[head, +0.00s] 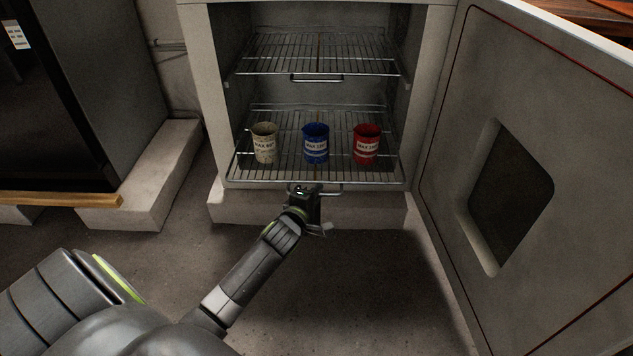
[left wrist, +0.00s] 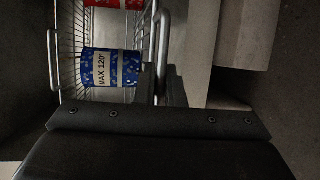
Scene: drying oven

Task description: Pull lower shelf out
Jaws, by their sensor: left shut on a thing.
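The lower shelf (head: 280,181) is a wire rack low in the open oven, its front edge at the oven's opening. Its front handle (head: 338,191) is a small metal loop, also visible in the left wrist view (left wrist: 165,40). My left gripper (head: 305,190) is at the middle of the shelf's front edge, shut on the handle; in the left wrist view its fingers (left wrist: 162,84) are on either side of the bar. A beige can (head: 264,144), a blue can (head: 316,144) and a red can (head: 367,145) stand upright on the shelf. My right gripper is not in view.
The upper shelf (head: 318,70) is empty and inside the oven. The oven door (head: 440,130) stands open to the right. A dark cabinet (head: 100,80) stands at the left. The floor (head: 340,290) in front of the oven is clear apart from my arm.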

